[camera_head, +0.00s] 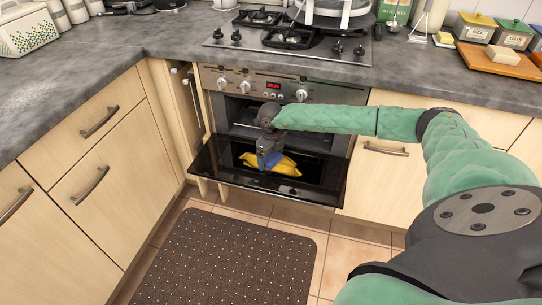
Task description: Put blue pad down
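My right arm reaches in from the right, and my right gripper (269,152) points down over the lowered oven door (215,165). A small blue piece, which looks like the blue pad (270,160), shows at the gripper's tip. It is right above or against a yellow cloth-like thing (284,167) on the door. The fingers are too small and covered to tell whether they are closed on the pad. My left gripper is not in view.
The oven (285,90) stands open below a gas hob (290,40). A dark dotted mat (230,262) lies on the tiled floor. Grey counter (130,60) runs along the left and back, with a wooden board (500,62) and storage tins at the right.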

